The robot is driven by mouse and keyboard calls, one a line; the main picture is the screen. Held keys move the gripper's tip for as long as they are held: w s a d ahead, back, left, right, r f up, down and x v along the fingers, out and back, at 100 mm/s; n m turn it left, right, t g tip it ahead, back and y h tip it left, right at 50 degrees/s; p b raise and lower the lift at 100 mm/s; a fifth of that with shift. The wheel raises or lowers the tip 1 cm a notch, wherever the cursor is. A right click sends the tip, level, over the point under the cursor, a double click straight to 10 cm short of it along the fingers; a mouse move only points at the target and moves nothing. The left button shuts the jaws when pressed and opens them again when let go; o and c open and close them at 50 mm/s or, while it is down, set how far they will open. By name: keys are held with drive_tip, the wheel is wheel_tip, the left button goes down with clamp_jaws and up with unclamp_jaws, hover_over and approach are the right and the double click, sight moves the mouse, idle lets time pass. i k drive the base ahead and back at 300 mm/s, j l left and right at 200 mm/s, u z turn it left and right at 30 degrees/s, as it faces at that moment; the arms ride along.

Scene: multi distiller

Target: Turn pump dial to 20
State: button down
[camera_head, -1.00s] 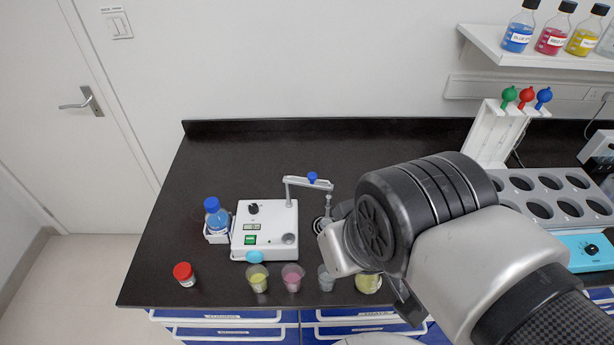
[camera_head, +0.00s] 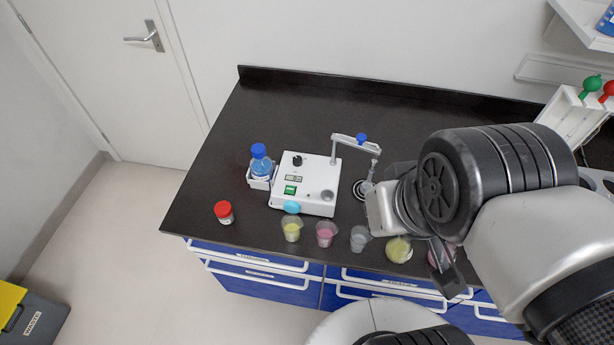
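The white pump box (camera_head: 305,184) stands on the black bench. A small black dial (camera_head: 297,160) sits on its upper left, above a little display (camera_head: 293,178) and a green switch (camera_head: 290,190). The number at the dial is too small to read. My gripper (camera_head: 447,268) hangs at the right, over the front edge of the bench, well apart from the pump. Its fingers are partly hidden by my arm, and I cannot tell whether they are open.
A blue-capped bottle (camera_head: 260,160) stands left of the pump, and a red-capped jar (camera_head: 224,212) farther left. Cups of yellow (camera_head: 291,229), pink (camera_head: 326,235) and grey (camera_head: 359,239) line the front edge. A jointed grey arm (camera_head: 357,143) rises at the pump's right. The bench behind is clear.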

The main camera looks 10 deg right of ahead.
sight(297, 160)
drive_tip(key=i+j+z, duration=0.2)
drive_tip(key=j, duration=0.2)
drive_tip(key=i+j+z, duration=0.2)
drive_tip(key=j, duration=0.2)
drive_tip(key=j+z, duration=0.2)
drive_tip(key=j, duration=0.2)
